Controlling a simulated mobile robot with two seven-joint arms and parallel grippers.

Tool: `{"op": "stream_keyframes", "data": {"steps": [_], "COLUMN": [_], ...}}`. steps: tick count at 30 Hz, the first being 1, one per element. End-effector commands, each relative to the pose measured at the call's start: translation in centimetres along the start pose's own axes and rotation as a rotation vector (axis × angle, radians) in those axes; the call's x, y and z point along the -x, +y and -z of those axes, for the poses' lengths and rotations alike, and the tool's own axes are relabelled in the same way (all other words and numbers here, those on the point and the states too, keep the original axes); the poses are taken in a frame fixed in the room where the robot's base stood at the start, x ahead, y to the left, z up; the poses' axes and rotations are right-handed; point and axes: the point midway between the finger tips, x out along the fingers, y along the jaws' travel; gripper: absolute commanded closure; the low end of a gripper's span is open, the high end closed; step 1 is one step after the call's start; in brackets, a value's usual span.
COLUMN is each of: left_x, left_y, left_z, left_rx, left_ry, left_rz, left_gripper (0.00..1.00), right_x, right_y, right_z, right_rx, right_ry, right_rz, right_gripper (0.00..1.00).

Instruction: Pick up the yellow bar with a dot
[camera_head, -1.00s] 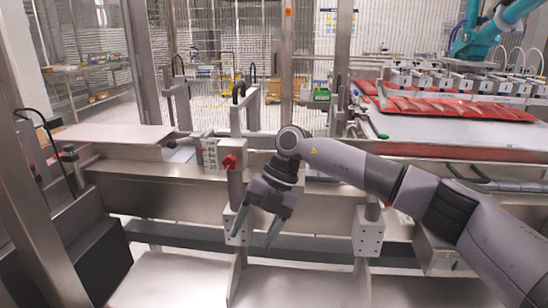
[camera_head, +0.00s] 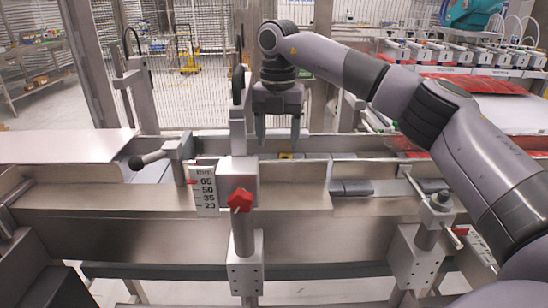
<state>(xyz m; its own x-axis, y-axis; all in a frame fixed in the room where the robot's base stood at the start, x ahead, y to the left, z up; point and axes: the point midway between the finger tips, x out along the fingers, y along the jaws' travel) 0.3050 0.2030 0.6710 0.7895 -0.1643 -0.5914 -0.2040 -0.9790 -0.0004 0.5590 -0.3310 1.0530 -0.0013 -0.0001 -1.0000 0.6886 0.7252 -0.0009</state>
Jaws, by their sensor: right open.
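My right gripper (camera_head: 278,140) points straight down over the conveyor channel, its two fingers apart and nothing between them. A small yellow patch (camera_head: 285,155) shows just below the fingertips, among grey bars in the channel. It may be part of the yellow bar; a dot cannot be made out, and the front metal wall hides most of it. The fingertips appear above it and apart from it. My left gripper is not in view.
Grey bars (camera_head: 352,187) lie in the channel to the right. A post with a red knob (camera_head: 240,200) and a scale plate (camera_head: 204,192) stands in front, left of the gripper. A clamp lever (camera_head: 165,155) is further left. Red packs (camera_head: 490,84) lie at the back right.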

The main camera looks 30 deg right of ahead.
Motion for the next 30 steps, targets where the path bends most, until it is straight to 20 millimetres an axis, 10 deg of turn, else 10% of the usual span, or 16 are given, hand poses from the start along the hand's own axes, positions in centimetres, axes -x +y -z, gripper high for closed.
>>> {"op": "stream_keyframes", "data": {"steps": [26,30], "left_x": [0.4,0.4], "left_y": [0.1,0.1], "left_z": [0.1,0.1], "left_rx": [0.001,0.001], "left_ry": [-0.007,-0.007], "left_rz": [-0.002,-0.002], "left_gripper": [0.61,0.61], "right_x": [-7.1,-7.1], "right_y": [-0.8,-0.7], "right_z": [-0.4,-0.4], "right_rx": [0.0,0.0], "right_ry": [0.0,0.0], "right_rz": [0.0,0.0], "right_gripper": [0.36,0.79]}}
